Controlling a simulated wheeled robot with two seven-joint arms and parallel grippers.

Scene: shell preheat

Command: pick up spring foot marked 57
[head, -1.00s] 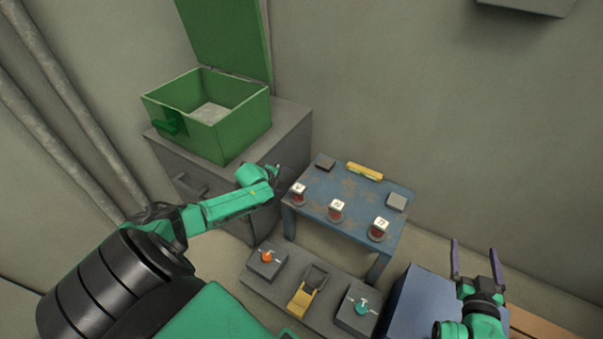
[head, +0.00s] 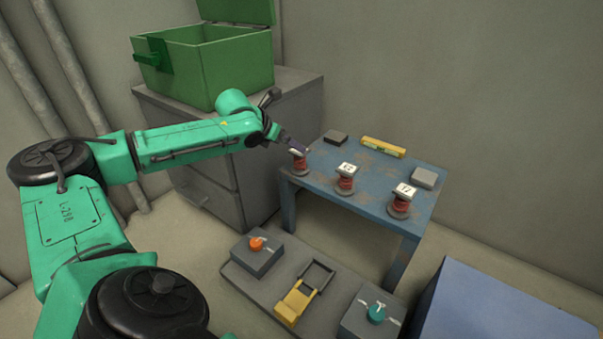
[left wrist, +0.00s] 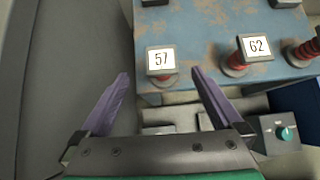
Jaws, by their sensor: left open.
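The spring foot marked 57 (left wrist: 161,61) stands near the edge of the blue table, with a white label on top and red coils below. In the left wrist view it lies ahead of and between the two purple fingers of my left gripper (left wrist: 160,90), which is open and empty. In the head view the same spring foot (head: 299,164) is at the table's left, partly hidden by my left gripper (head: 292,143). The spring foot marked 62 (left wrist: 257,47) stands to its right. A third spring foot (head: 399,203) stands farther right. My right gripper is out of view.
The blue table (head: 335,190) also holds a dark block (head: 335,137), a yellow level (head: 383,147) and a grey block (head: 424,177). A grey cabinet (head: 225,150) with an open green box (head: 215,70) stands close on the left. A panel with knobs (head: 290,285) sits low in front.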

